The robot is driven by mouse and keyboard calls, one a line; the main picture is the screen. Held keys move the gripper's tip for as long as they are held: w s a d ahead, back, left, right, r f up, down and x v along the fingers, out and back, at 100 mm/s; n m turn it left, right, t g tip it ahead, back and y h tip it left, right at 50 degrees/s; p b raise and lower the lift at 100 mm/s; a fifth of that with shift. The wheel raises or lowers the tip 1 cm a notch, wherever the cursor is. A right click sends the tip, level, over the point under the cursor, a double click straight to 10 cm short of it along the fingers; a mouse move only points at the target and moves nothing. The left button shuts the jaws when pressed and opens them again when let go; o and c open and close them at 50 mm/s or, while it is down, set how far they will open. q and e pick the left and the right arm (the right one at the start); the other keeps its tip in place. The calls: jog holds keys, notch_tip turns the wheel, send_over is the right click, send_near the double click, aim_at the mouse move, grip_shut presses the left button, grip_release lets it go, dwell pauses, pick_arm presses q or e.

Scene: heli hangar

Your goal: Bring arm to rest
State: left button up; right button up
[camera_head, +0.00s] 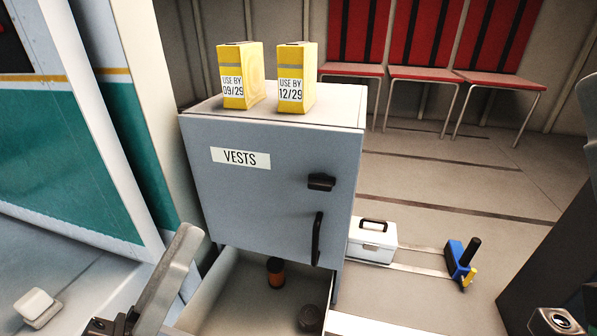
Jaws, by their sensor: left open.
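My left gripper (168,278) is at the lower left, in front of the grey cabinet and its open drawer. One long grey finger shows clearly, slanting up to the right. It stands open, with nothing seen between its fingers. Of my right arm, only parts show at the right edge, with a small camera (556,322) at the lower right corner. Its fingers are largely cut off by the frame, so I cannot tell how they stand. I see nothing held there.
A grey VESTS cabinet (240,190) carries two yellow packs (241,75) (296,77). Its open drawer (215,290) holds an orange-black cylinder (275,272) and a dark round object (310,318). A white case (371,243) and a blue tool (461,263) are right. Red chairs (418,72) line the back.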

pick_arm(q)
jog(key=s+a+r+m+t+y+p, duration=0.2)
jog(key=r+p, duration=0.9)
jog(key=r, duration=0.8)
jog(key=s+a+r+m+t+y+p, duration=0.1)
jog(key=r+y+p, duration=0.4)
jog(key=r+p, duration=0.6)
notch_tip(320, 180, up, 8)
jog(key=shift+s+a+f+m+t+y, duration=0.15)
jog(key=shift+s+a+m+t+y, duration=0.25)
jog(key=shift+a+t, duration=0.55)
pick_arm(e)
notch_tip(320, 180, up, 22)
